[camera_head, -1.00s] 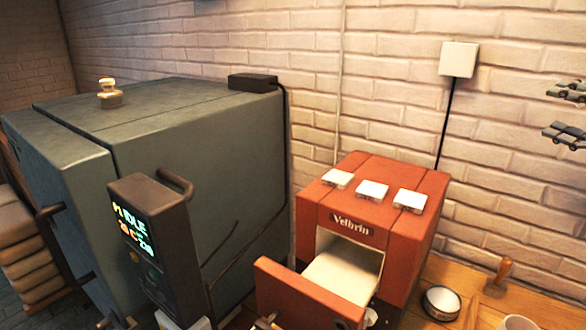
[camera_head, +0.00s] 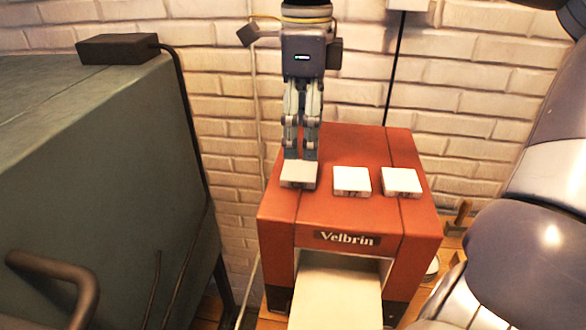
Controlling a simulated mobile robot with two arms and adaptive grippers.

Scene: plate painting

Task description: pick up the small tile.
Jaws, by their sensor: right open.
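Three small white tiles lie in a row on top of the red kiln (camera_head: 340,217): a left tile (camera_head: 298,182), a middle tile (camera_head: 351,181) and a right tile (camera_head: 401,182). My right gripper (camera_head: 301,155) is open and points straight down at the left tile. Its fingertips are at the back part of that tile and overlap it in the picture. I cannot tell whether they touch it or straddle it. My left gripper is out of view.
The kiln's front is open, with a pale slab (camera_head: 336,298) in its mouth. A large grey-green kiln (camera_head: 100,180) stands close on the left, with a black box (camera_head: 118,49) on top. A brick wall is behind. My arm fills the right side.

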